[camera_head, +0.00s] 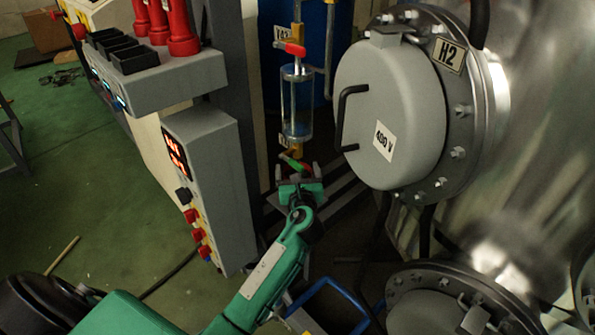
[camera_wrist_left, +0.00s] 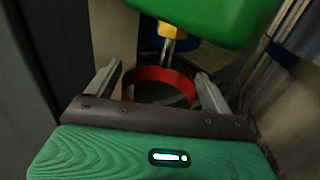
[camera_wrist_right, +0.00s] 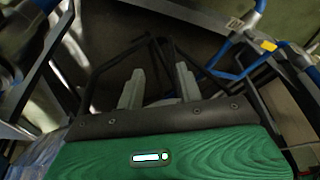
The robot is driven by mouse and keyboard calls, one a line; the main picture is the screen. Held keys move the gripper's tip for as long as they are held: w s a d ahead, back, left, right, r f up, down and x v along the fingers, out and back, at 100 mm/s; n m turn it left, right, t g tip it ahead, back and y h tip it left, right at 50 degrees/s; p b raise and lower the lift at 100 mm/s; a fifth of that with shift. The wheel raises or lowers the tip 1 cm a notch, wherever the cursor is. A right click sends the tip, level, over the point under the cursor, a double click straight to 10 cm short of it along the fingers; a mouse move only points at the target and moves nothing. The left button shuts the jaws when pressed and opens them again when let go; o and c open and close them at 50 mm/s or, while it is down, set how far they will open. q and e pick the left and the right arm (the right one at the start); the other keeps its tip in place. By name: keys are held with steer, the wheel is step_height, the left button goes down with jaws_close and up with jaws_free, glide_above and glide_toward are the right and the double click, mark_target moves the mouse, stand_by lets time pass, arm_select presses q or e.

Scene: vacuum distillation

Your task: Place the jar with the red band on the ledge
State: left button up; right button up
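The red band of the jar (camera_wrist_left: 160,74) shows as a ring between the fingers of my left gripper (camera_wrist_left: 160,78) in the left wrist view. The jar's clear body is hard to make out. The two fingers stand wide apart at either side of the band, close to its edges; I cannot tell if they touch it. In the head view, my left gripper (camera_head: 298,178) is just below the green valve handle (camera_head: 293,163); the red band cannot be made out there. My right gripper (camera_wrist_right: 160,78) has parted fingers with nothing between them. I cannot identify the ledge with certainty.
A glass cylinder (camera_head: 297,100) with a red-handled valve (camera_head: 291,48) stands above the left gripper. A grey control box (camera_head: 210,185) is close on the left, and a large flanged vessel cover (camera_head: 390,115) on the right. Blue-ended frame bars (camera_wrist_right: 225,75) show near the right gripper.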

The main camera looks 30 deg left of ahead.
arm_select(q)
steer(key=shift+r, duration=0.1)
steer(key=v, duration=1.2)
steer(key=shift+p, duration=0.4)
arm_select(e)
steer(key=shift+x, duration=0.85)
